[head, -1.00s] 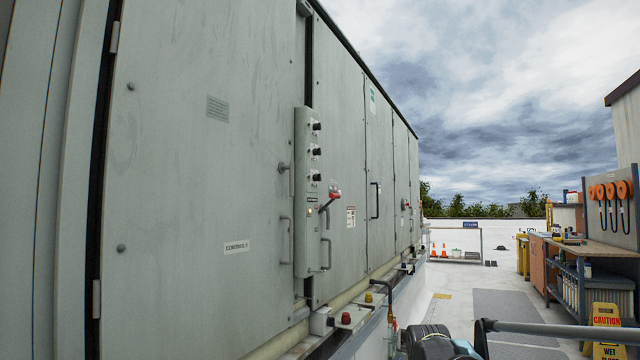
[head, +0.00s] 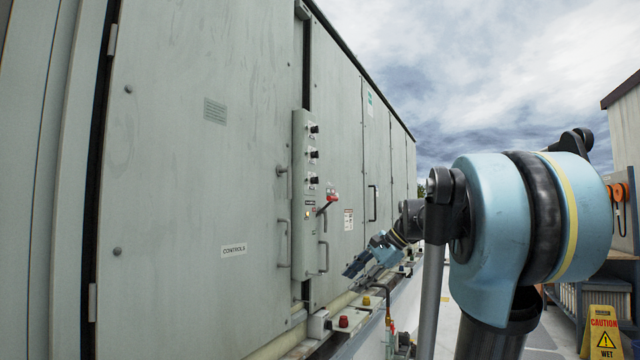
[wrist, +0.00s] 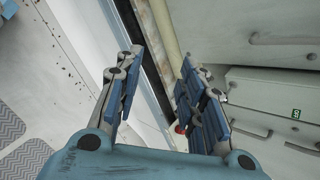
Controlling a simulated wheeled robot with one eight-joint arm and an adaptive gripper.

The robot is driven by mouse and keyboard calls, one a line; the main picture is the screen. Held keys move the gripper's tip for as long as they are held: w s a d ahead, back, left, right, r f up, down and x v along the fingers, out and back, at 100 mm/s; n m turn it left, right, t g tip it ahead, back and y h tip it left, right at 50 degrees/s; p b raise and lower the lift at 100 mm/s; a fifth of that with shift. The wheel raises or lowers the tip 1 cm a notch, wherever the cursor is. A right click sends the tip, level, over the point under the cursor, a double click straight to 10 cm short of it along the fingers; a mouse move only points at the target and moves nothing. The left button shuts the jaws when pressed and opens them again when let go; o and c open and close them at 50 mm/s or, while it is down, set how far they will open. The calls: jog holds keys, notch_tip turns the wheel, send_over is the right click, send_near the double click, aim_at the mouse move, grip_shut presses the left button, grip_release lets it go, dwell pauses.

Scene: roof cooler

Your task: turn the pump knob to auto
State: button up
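A narrow grey control panel (head: 305,220) stands upright on the cooler's side in the head view. Three black knobs, an upper (head: 313,129), a middle (head: 313,153) and a lower one (head: 313,179), stick out from it in a column. Their labels and pointers are too small to read, so I cannot tell which is the pump knob or where it points. My gripper (head: 356,266) is to the right of the panel and lower than the knobs, apart from them. In the wrist view its blue fingers (wrist: 160,72) are spread and empty. No knob shows clearly there.
A red-handled lever (head: 327,204) juts from the panel below the knobs. Bar handles (head: 324,257) are beside it. A ledge with red-capped fittings (head: 343,321) runs below. A yellow caution sign (head: 603,335) and a workbench (head: 625,265) stand at right.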

jog(key=w+r+m+t+y, duration=0.2)
jog(key=w+r+m+y, duration=0.3)
jog(key=w+r, duration=0.9)
jog(key=m+t+y, duration=0.2)
jog(key=m+y, duration=0.1)
jog(key=m, duration=0.4)
send_near(315, 180)
jog(key=r+x, duration=0.1)
jog(key=x, duration=0.7)
jog(key=shift+w, duration=0.4)
jog(key=shift+c, duration=0.5)
grip_shut()
